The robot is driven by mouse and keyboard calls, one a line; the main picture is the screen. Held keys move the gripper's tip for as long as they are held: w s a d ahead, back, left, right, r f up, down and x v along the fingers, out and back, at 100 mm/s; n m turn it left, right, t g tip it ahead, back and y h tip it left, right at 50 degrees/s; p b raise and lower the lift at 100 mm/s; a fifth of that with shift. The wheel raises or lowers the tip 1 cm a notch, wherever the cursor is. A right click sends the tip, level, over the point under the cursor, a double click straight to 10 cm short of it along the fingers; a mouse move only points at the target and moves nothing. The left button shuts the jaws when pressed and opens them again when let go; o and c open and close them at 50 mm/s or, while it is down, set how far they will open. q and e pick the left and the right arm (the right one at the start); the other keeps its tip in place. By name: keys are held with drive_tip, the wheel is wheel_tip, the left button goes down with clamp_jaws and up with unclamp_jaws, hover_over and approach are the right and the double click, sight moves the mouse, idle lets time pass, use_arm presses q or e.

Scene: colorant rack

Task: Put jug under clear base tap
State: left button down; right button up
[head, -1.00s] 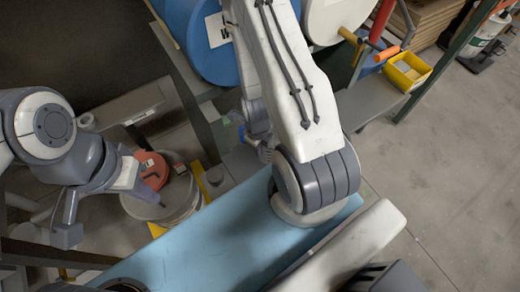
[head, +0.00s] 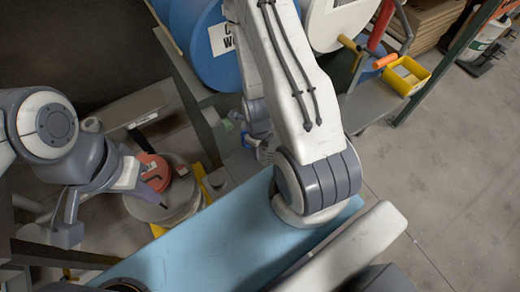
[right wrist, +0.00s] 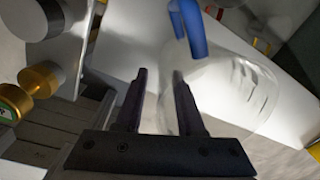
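The jug is clear with a blue handle (right wrist: 188,28). In the right wrist view its clear body (right wrist: 235,95) lies ahead and right of my right gripper (right wrist: 160,75). That gripper's two dark fingers stand apart with no solid thing seen between them, close to the jug; contact cannot be told. In the head view my arm mostly hides this gripper, and a bit of blue (head: 246,139) shows beside it. A blue drum (head: 205,55) and a white drum (head: 325,22) lie at the top.
The red lid (head: 152,162) sits on a round grey container (head: 180,200). A yellow bin (head: 405,75) rests on a shelf at right. The right wrist view shows a gold knob (right wrist: 40,80) at left. Open floor (head: 440,180) lies at right.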

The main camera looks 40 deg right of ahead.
drive_tip(key=r+p, duration=0.8)
drive_tip(key=r, duration=0.1)
drive_tip(key=shift+a+r, duration=0.2)
drive_tip(key=shift+r, duration=0.05)
drive_tip(key=w+a+r+n+y, duration=0.1)
drive_tip(key=w+a+r+n, duration=0.1)
drive_tip(key=a+r+n, duration=1.55)
drive_tip(key=s+a+r+n, duration=0.1)
drive_tip(key=s+r+n, duration=0.9)
drive_tip(key=n, duration=1.2)
drive_tip(key=shift+s+a, duration=0.25)
drive_tip(key=shift+a, duration=0.1)
drive_tip(key=shift+f, duration=0.1)
